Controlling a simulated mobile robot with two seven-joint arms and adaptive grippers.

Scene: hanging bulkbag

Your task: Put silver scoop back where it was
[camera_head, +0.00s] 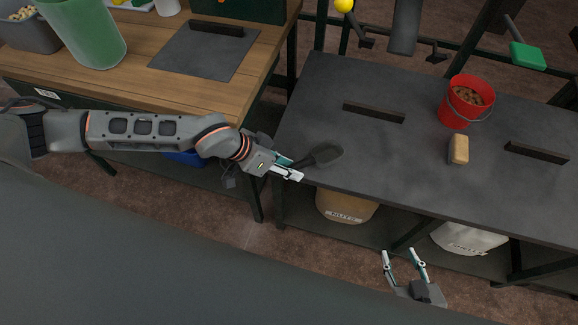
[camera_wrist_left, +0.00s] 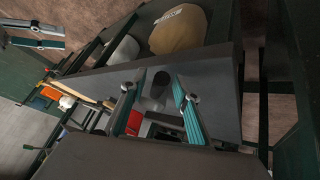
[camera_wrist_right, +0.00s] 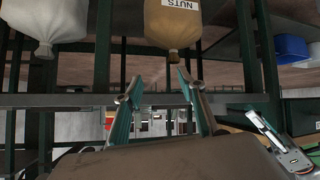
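A dark grey metal scoop (camera_head: 326,153) is at the left end of the grey table (camera_head: 390,150); I cannot tell whether it touches the top. Its handle points left toward my left gripper (camera_head: 288,168). The left wrist view shows the scoop's dark round part (camera_wrist_left: 157,82) between and beyond the fingers of my left gripper (camera_wrist_left: 155,88). Those fingers look apart, with no clear grip on the handle. My right gripper (camera_head: 403,256) is open and empty in front of the table; it also shows in the right wrist view (camera_wrist_right: 160,78).
A red bucket of brown pieces (camera_head: 467,100), a tan block (camera_head: 458,150) and two dark bars (camera_head: 374,112) (camera_head: 536,153) are on the grey table. A rack behind holds a green scoop (camera_head: 526,55). A wooden table (camera_head: 150,90) stands left. Sacks (camera_head: 346,205) (camera_head: 468,238) sit below.

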